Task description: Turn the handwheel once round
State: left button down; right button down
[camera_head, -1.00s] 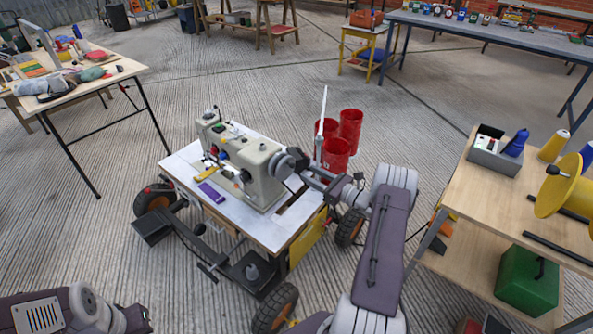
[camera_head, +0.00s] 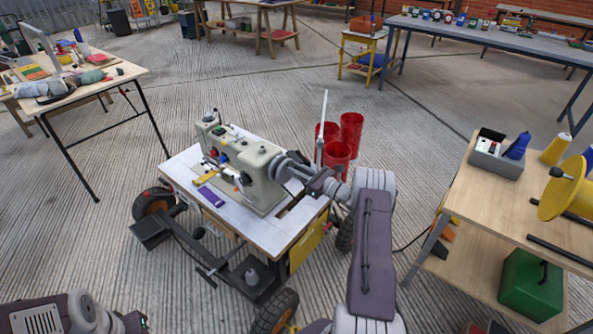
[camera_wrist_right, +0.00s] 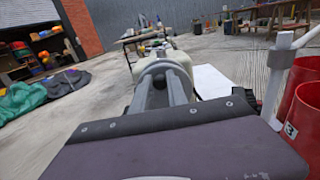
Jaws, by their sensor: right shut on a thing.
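The cream sewing machine (camera_head: 243,170) stands on a white-topped wheeled stand (camera_head: 270,236). Its grey handwheel (camera_head: 276,167) is at the machine's right end, partly hidden by my right gripper (camera_head: 286,168). That gripper reaches in from the right and is shut on the handwheel. In the right wrist view, the gripper's two grey fingers (camera_wrist_right: 161,88) point forward onto the round handwheel (camera_wrist_right: 163,66), with the cream machine (camera_wrist_right: 173,57) behind it. My left gripper (camera_head: 136,322) is low at the left edge, away from the machine; its jaws are too unclear to judge.
Red buckets (camera_head: 341,140) and a white post (camera_head: 322,130) stand close behind my right wrist. A wooden workbench (camera_head: 500,215) with a yellow reel (camera_head: 562,187) is at right. A cluttered table (camera_head: 120,72) is at left. Concrete floor between is open.

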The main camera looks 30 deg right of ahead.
aim_at(282, 181)
jog(key=shift+a, duration=0.1)
